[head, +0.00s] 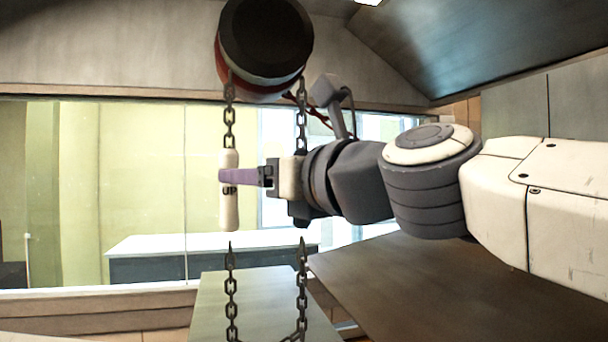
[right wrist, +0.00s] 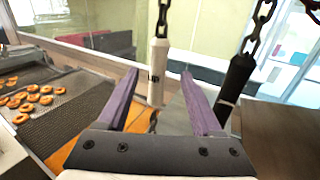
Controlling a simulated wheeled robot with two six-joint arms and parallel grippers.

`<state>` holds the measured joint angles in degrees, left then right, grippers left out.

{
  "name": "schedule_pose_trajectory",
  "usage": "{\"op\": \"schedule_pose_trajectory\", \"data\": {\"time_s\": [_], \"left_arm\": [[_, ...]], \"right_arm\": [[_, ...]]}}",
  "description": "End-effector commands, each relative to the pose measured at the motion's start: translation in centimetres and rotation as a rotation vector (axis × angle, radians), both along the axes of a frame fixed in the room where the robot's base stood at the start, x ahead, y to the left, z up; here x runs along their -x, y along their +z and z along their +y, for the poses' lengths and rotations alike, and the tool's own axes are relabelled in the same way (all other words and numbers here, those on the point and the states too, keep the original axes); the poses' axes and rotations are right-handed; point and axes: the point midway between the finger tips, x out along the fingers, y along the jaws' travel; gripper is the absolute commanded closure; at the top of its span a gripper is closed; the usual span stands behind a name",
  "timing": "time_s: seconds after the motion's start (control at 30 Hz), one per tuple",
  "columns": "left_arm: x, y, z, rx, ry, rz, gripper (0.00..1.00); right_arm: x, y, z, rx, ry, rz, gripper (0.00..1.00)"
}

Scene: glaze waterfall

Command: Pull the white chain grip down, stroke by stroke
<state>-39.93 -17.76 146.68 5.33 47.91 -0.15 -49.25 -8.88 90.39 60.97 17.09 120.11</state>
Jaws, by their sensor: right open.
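The white chain grip (head: 229,208) hangs upright on a chain below a dark drum and is marked "UP". My right gripper (head: 238,176) comes in from the right, and its purple finger crosses in front of the grip at mid-height. In the right wrist view the white grip (right wrist: 156,85) shows in the gap between the two spread fingers (right wrist: 159,76), with room on both sides. A black grip (right wrist: 234,82) hangs on the other chain, right of the fingers; in the head view my gripper hides it. My left gripper is out of view.
The dark drum (head: 266,42) with a red and white rim is overhead. Loose chain (head: 231,290) hangs below the grips. In the right wrist view a conveyor (right wrist: 85,100) with orange rings (right wrist: 38,92) lies at left. A window is behind.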

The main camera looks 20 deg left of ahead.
Motion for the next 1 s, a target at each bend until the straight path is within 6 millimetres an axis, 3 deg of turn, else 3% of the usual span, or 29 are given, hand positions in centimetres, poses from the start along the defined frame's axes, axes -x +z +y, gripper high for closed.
{"op": "schedule_pose_trajectory", "data": {"time_s": [0.3,0.5,0.93,0.97,1.0], "left_arm": [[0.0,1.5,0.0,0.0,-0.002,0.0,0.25],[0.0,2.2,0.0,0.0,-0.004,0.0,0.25],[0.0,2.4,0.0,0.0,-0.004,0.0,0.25],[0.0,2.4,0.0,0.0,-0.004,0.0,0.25],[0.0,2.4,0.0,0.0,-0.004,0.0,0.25]], "right_arm": [[-2.5,0.1,5.3,0.002,0.002,0.003,0.33],[-3.7,0.2,7.8,0.0,0.001,0.001,0.33],[-4.3,0.0,8.7,0.0,-0.002,0.001,0.33],[-4.3,0.0,8.7,0.0,-0.002,0.001,0.41],[-4.3,0.0,8.7,0.0,-0.002,0.001,0.56]]}}
